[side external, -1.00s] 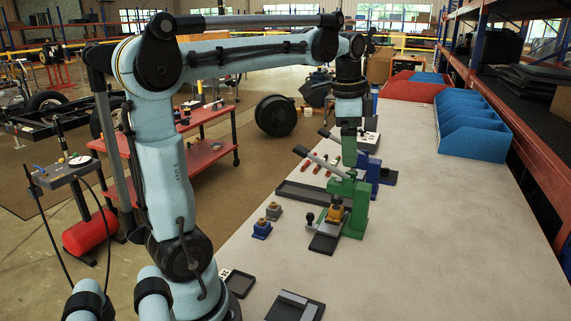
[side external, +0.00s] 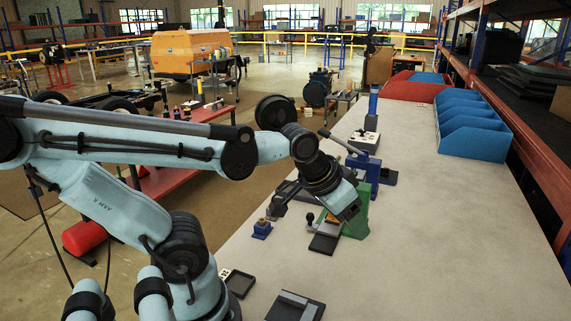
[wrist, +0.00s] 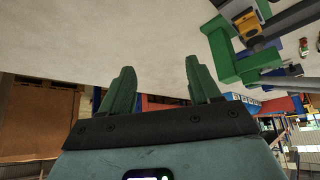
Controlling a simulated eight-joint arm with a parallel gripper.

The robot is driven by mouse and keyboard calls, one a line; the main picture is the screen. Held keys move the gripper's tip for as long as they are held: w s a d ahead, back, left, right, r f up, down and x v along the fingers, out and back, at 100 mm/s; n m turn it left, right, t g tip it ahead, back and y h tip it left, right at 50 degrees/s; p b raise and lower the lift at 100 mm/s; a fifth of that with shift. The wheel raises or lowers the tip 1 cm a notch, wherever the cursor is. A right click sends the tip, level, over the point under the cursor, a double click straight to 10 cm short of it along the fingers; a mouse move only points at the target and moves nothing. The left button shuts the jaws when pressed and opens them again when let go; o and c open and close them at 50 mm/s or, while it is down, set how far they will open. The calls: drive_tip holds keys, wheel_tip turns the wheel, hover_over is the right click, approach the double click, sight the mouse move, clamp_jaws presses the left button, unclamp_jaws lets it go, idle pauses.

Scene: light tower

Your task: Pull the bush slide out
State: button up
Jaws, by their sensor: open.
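The bush slide (side external: 325,243) is a dark flat plate at the foot of the green press (side external: 357,222) in the side view, with a black ball knob (side external: 310,217) standing at its left end. My gripper is just above and beside the slide in the side view, and its fingertips cannot be told from the green press there. The green press (wrist: 228,60) with a yellow part (wrist: 249,22) shows at upper right there.
A blue press (side external: 365,172) stands behind the green one. A small blue block with a brass top (side external: 262,229) is left of the slide. Dark trays (side external: 295,307) lie at the front. Blue bins (side external: 470,125) stand far right. The right bench is clear.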

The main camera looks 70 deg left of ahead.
drive_tip(key=a+n+g, duration=0.1)
drive_tip(key=a, duration=0.2)
drive_tip(key=w+a+r+n+g, duration=0.1)
drive_tip(key=a, duration=0.2)
drive_tip(key=w+a+n+g, duration=0.1)
drive_tip(key=a+n, duration=0.1)
drive_tip(key=a, duration=0.1)
drive_tip(key=shift+r+y, duration=0.3)
drive_tip(key=shift+r, duration=0.1)
drive_tip(key=shift+c, duration=1)
drive_tip(key=n+g+h, duration=0.1)
drive_tip(key=n+g, duration=0.2)
drive_tip(key=n, duration=0.1)
approach(310, 214)
drive_tip(key=shift+w+f, duration=0.15)
drive_tip(key=shift+f, duration=2)
drive_tip(key=shift+w+f, duration=0.1)
drive_tip(key=shift+f, duration=2.05)
drive_tip(key=shift+c, duration=0.2)
clamp_jaws()
